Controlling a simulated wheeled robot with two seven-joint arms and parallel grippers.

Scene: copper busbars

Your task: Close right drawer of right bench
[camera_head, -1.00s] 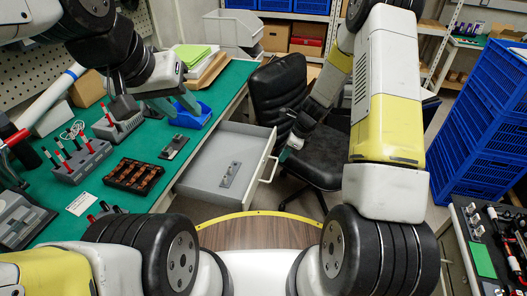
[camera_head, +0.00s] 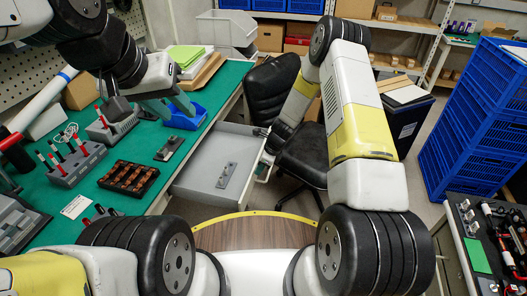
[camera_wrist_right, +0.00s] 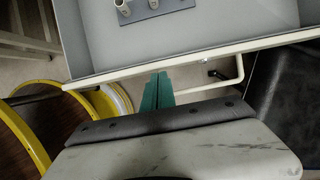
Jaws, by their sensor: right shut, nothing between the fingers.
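A grey drawer (camera_head: 196,183) stands pulled out of the green-topped bench (camera_head: 75,187) on the left in the head view. A small metal plate with fittings (camera_head: 226,175) lies in it. In the right wrist view, the drawer's front edge (camera_wrist_right: 200,55) crosses the picture, with its pale bar handle (camera_wrist_right: 238,70) below. My right gripper (camera_head: 262,174) is just outside the drawer front, by the handle. Its teal fingers (camera_wrist_right: 158,88) are together and empty, close to the front; contact is unclear. My left gripper (camera_head: 169,106) is over the bench with its teal fingers apart.
A black chair (camera_head: 300,155) stands right of the drawer, close to my right arm. Blue crates (camera_head: 470,125) are stacked at the right. A black fuse tray (camera_head: 128,177) and a blue bin (camera_head: 187,118) are on the bench. Another bench (camera_head: 455,225) is at lower right.

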